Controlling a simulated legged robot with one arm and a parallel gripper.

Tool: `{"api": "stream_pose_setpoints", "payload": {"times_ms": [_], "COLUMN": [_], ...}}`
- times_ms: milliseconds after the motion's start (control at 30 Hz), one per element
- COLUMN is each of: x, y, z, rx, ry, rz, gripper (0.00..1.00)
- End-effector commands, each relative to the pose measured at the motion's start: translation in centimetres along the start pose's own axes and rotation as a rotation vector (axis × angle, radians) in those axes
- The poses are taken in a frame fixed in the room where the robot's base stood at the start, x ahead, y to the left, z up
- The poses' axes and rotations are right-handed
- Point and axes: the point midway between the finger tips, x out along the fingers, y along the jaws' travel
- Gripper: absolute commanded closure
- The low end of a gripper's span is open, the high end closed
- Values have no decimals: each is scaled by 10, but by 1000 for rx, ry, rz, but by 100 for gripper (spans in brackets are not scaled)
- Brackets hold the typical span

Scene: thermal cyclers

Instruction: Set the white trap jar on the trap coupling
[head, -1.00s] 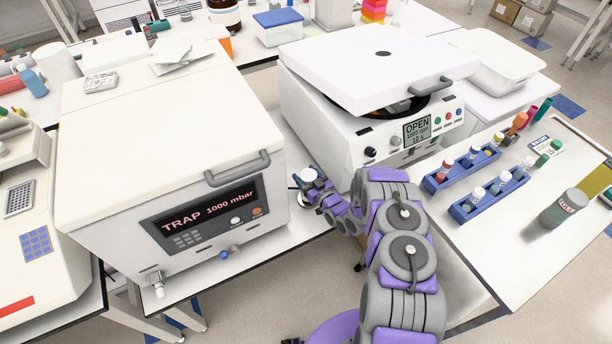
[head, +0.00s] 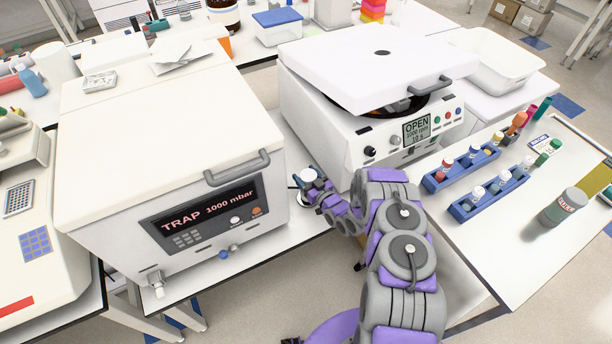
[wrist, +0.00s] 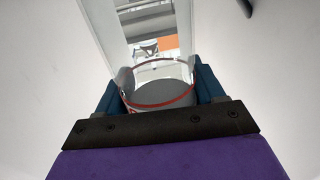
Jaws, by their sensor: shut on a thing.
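My gripper (wrist: 160,92) is shut on a jar (wrist: 160,97), with one blue finger on each side. In the wrist view the jar has a grey body, a red ring and a clear upper rim. In the head view my gripper (head: 312,186) is in the gap between the trap box (head: 170,160) and the centrifuge (head: 350,130). The white top of the jar (head: 308,175) shows small at its tip.
The trap box's front reads TRAP 1000 mbar, with small fittings (head: 229,251) below. The centrifuge lid is raised and its display reads OPEN. Blue racks (head: 487,199) with capped tubes and a jar (head: 563,207) stand on the right table. White walls closely flank my gripper.

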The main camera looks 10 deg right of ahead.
Motion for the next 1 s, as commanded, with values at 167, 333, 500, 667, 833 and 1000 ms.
{"api": "stream_pose_setpoints", "payload": {"times_ms": [167, 333, 500, 667, 833, 1000], "x": [0, 0, 0, 0, 0, -2], "y": [0, 0, 0, 0, 0, 0], "z": [4, 7, 10, 11, 11, 11], "rx": [0, 0, 0, 0, 0, 0], "ry": [0, 0, 0, 0, 0, 0], "rz": [0, 0, 0, 0, 0, 1], "gripper": [94, 94, 94, 26, 22, 22]}}
